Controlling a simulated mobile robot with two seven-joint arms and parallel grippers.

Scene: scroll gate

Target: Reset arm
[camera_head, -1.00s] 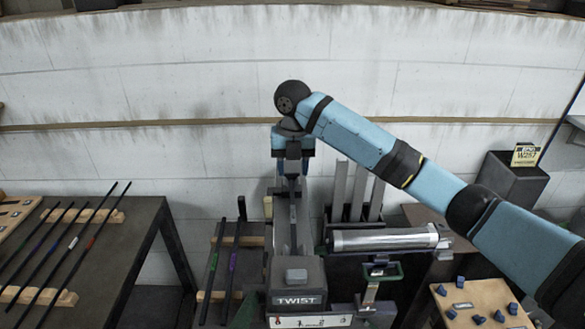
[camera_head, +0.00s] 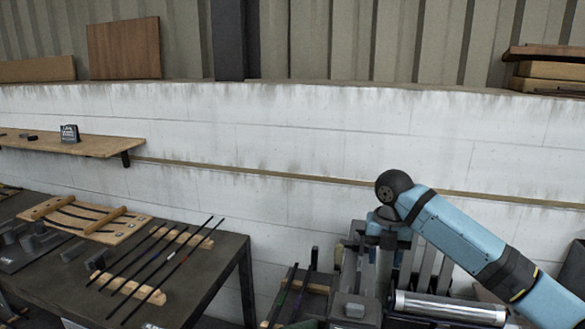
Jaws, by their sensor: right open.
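My right arm comes in from the lower right and bends down at a black joint. My right gripper (camera_head: 370,256) hangs below that bend, pointing down, over the grey machine (camera_head: 350,308) at the bottom edge. The gap between its fingers is too small to make out, and I see nothing held in it. I cannot tell whether it touches the machine. My left gripper is not in view.
A silver cylinder (camera_head: 450,308) lies right of the machine. A dark table (camera_head: 215,275) at left carries several thin rods on wooden rests (camera_head: 130,288). A wooden shelf (camera_head: 75,146) juts from the white wall. The wall area above the arm is clear.

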